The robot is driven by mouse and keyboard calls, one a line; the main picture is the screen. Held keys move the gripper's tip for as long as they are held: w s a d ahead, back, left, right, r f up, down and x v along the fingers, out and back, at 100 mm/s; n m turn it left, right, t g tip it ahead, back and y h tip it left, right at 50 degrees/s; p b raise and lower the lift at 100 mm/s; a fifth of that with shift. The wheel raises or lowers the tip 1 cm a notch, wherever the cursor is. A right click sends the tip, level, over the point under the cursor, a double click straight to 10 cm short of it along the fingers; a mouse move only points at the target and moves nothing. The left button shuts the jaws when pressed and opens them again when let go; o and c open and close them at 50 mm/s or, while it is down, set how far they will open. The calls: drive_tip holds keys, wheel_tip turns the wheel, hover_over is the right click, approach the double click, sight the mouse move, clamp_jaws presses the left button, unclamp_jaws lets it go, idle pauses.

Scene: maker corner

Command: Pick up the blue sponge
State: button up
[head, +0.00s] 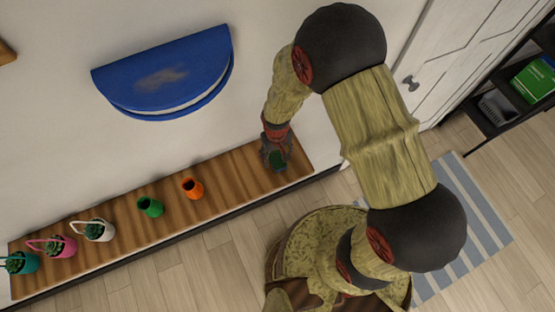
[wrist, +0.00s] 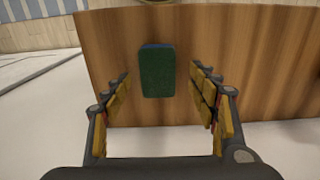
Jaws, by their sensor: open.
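The sponge (wrist: 157,72) lies on the wooden shelf in the wrist view, with a dark green face towards me and a thin blue edge at its far end. It sits between the lines of my two fingers, slightly nearer the left one, with gaps on both sides. My gripper (wrist: 160,78) is open and empty. In the head view my gripper (head: 275,150) is over the right end of the shelf, and part of the sponge (head: 279,161) shows as a green patch just below it. The rest of the sponge is hidden there.
The wooden shelf (head: 228,178) runs along the wall. An orange pot (head: 193,189), a green pot (head: 151,207) and several potted plants with handles, one in a white pot (head: 97,231), stand to the left. A blue half-round piece (head: 185,65) is on the wall above.

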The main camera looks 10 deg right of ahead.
sight(277, 160)
wheel_tip(277, 160, down, 3)
drive_tip(key=shift+w+d+f, duration=0.1)
drive_tip(key=shift+f, duration=0.1)
drive_tip(key=shift+c, duration=0.9)
drive_tip(key=c, duration=0.6)
